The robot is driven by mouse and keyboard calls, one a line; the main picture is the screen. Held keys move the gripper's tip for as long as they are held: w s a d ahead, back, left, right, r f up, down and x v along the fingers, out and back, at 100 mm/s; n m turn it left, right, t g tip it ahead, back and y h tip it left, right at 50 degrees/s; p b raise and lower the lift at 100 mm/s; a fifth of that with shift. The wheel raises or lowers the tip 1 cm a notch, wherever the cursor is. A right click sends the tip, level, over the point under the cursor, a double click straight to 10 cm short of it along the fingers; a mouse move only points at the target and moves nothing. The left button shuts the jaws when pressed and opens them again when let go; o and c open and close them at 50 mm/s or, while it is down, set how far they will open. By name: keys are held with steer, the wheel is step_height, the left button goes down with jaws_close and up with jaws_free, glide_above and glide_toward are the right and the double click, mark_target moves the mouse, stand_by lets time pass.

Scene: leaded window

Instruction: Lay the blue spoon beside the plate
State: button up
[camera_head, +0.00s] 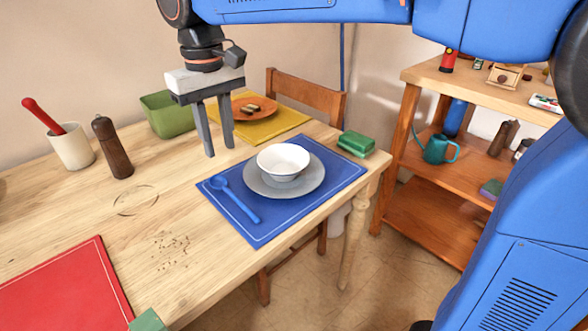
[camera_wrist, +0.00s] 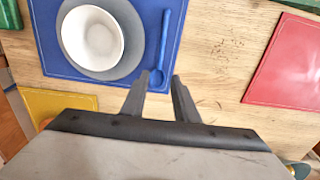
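The blue spoon (camera_head: 236,199) lies on the blue placemat (camera_head: 262,235), just left of the grey plate (camera_head: 307,186). Its bowl end points toward the far left and its handle toward the near edge. A white bowl (camera_head: 283,160) sits on the plate. The wrist view also shows the spoon (camera_wrist: 163,45) on the mat, beside the plate (camera_wrist: 128,72) and apart from it. My gripper (camera_head: 218,151) is above the table, behind and left of the mat. Its fingers are apart with nothing between them, as the wrist view (camera_wrist: 160,84) also shows.
A yellow mat (camera_head: 270,128) with an orange plate (camera_head: 240,107) and a green bin (camera_head: 165,117) stand at the back. A pepper mill (camera_head: 112,147) and white crock (camera_head: 71,147) are left. Green sponges (camera_head: 356,143) sit right. A red mat (camera_head: 70,290) lies near. Mid-table has crumbs.

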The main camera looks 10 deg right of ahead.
steer(key=shift+d, duration=0.1)
steer(key=s+d+f+m+t+y, duration=0.1)
steer(key=s+d+f+m, duration=0.1)
steer(key=d, duration=1)
steer(key=s+d+f+m+t, duration=0.1)
steer(key=s+d+f+m, duration=0.1)
steer(key=d, duration=1)
steer(key=s+d+f+m+t+h, duration=0.1)
steer(key=s+d+f+m+t, duration=0.1)
steer(key=s+d+f, duration=0.9)
steer(key=d+m, duration=0.1)
steer(key=d, duration=0.1)
steer(key=shift+d+f+t, duration=0.25)
steer(key=shift+d+t, duration=0.1)
steer(key=shift+t, duration=0.05)
steer(key=shift+a, duration=0.1)
